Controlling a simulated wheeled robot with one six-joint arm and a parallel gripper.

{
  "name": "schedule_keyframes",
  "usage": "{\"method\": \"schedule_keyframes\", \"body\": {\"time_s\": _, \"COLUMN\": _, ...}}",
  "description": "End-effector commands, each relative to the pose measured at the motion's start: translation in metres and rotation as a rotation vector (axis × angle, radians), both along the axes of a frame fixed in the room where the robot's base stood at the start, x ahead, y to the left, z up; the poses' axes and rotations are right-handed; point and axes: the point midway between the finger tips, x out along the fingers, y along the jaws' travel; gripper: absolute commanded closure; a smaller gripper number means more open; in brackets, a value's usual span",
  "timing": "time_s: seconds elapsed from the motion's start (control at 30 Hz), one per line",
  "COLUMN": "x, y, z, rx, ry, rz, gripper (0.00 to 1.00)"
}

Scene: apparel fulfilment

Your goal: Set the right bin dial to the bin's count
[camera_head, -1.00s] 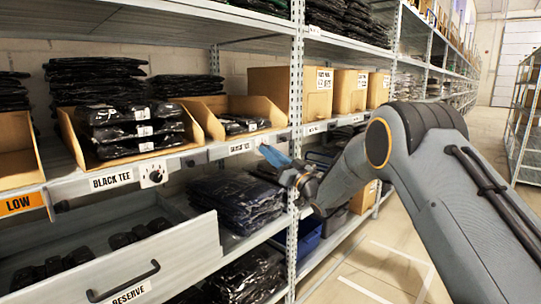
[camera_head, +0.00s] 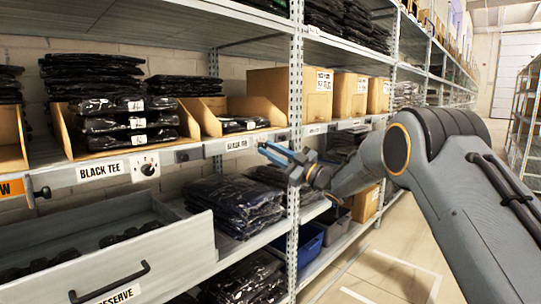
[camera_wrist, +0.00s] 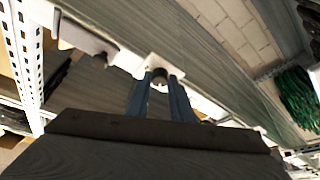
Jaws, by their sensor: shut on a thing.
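The right bin (camera_head: 209,122) is an open cardboard bin on the middle shelf, with a few flat black packages (camera_head: 240,124) in it and a white label (camera_head: 238,144) on the shelf edge below. My gripper (camera_head: 266,150) is at that shelf edge, just right of the label. In the wrist view, my gripper's blue fingers (camera_wrist: 160,84) are shut on a small dark round dial (camera_wrist: 160,74) on a white plate (camera_wrist: 152,62). The dial's setting cannot be read. In the head view my gripper hides the dial.
The BLACK TEE bin (camera_head: 66,137) with stacked packages stands left, its dial (camera_head: 147,168) below it. A drawer (camera_head: 178,255) marked RESERVE stands open at lower left. A perforated upright post (camera_head: 294,120) is close beside my gripper. The aisle floor (camera_head: 385,275) is clear.

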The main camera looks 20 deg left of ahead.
Motion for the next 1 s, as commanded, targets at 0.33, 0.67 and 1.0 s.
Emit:
{"method": "schedule_keyframes", "body": {"time_s": 0.33, "x": -0.0004, "y": 0.0002, "z": -0.0007, "rx": -0.013, "ry": -0.027, "rz": 0.001, "gripper": 1.0}}
{"method": "schedule_keyframes", "body": {"time_s": 0.67, "x": -0.0003, "y": 0.0003, "z": -0.0007, "rx": -0.012, "ry": -0.026, "rz": 0.002, "gripper": 0.6}}
{"method": "schedule_keyframes", "body": {"time_s": 1.0, "x": -0.0003, "y": -0.003, "z": -0.001, "rx": -0.012, "ry": -0.026, "rz": 0.0, "gripper": 0.6}}
